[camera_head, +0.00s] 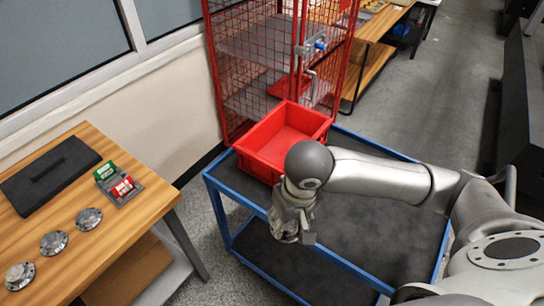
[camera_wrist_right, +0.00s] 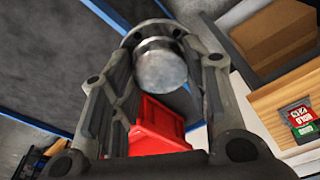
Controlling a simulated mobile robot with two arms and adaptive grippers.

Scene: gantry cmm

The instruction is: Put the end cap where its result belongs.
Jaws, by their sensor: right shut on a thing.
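My right gripper (camera_head: 292,232) hangs over the near left edge of the blue-framed cart, pointing down. In the right wrist view my right gripper (camera_wrist_right: 158,70) is shut on a round silver metal part, the end cap (camera_wrist_right: 162,66). In the head view the end cap is mostly hidden by the fingers. An open red bin (camera_head: 262,149) stands on the cart, behind the gripper; its inside looks empty. It also shows red in the right wrist view (camera_wrist_right: 158,128). A small grey stand with a green and a red label (camera_head: 118,184) sits on the wooden table. My left gripper is out of view.
The wooden table (camera_head: 130,225) at left holds three flanged metal discs (camera_head: 54,243) and a dark flat case (camera_head: 50,173). The blue-framed cart (camera_head: 375,235) has a bare dark top right of the bin. A red mesh cage (camera_head: 265,60) stands behind it.

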